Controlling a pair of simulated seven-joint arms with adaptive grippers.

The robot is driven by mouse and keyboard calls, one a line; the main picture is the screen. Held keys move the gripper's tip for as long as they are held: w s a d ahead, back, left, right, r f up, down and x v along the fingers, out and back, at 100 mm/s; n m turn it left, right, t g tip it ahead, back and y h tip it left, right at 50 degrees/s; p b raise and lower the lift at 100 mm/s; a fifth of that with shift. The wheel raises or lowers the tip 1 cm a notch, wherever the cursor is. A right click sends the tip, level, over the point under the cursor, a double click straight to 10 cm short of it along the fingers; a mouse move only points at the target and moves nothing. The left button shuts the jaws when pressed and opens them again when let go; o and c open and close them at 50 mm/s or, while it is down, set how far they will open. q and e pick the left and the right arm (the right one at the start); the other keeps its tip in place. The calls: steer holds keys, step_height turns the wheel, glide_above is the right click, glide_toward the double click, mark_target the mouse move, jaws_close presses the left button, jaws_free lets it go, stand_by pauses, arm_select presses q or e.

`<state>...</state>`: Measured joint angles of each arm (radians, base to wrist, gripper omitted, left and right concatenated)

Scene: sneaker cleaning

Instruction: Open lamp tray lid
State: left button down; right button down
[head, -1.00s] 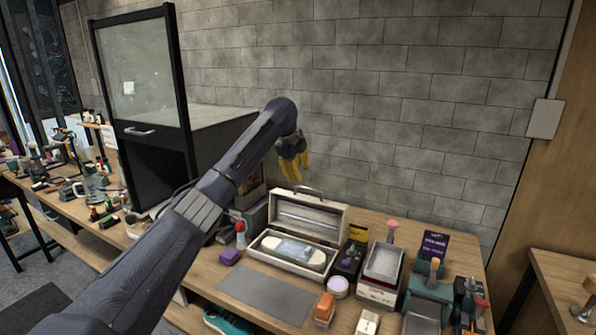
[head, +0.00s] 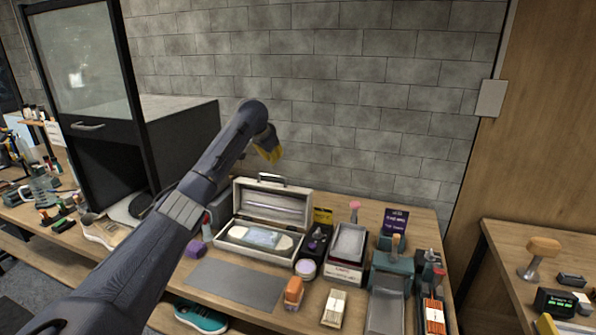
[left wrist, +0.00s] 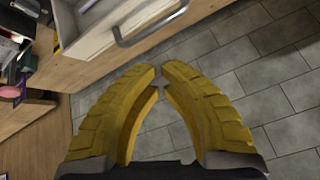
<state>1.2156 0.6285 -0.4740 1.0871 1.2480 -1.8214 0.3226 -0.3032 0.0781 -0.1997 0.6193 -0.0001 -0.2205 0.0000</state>
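The lamp tray is a pale, cream-coloured box (head: 226,241) on the wooden bench in the head view, with a grey-white lamp (head: 258,237) lying in it. Its lid (head: 283,206) stands raised at the back, leaning against or near the wall, with a dark handle (head: 271,178) on top. The handle also shows in the left wrist view (left wrist: 150,28), near the top. My left gripper (head: 270,156) has yellow fingers and hovers just above and behind the handle, apart from it. In the left wrist view its fingertips (left wrist: 161,70) nearly meet, with nothing between them. My right gripper is out of view.
A grey mat (head: 232,287) lies in front of the tray. A grey tray (head: 348,244) stands to the right. A dark cabinet (head: 180,150) is at left, and the block wall is behind.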

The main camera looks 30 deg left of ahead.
arm_select(q)
steer(key=n, duration=0.1)
steer(key=w+n, duration=0.1)
steer(key=shift+w+d+r+n, duration=0.2)
steer(key=shift+d+r+n, duration=0.2)
steer(key=shift+w+n+t, duration=0.15)
steer(key=shift+n+t, duration=0.15)
steer(key=shift+n, duration=0.6)
step_height(320, 180, down, 8)
steer(key=w, duration=0.2)
steer(key=shift+w+a+r, duration=0.15)
steer(key=shift+r, duration=0.05)
stand_by(0.3)
stand_by(0.3)
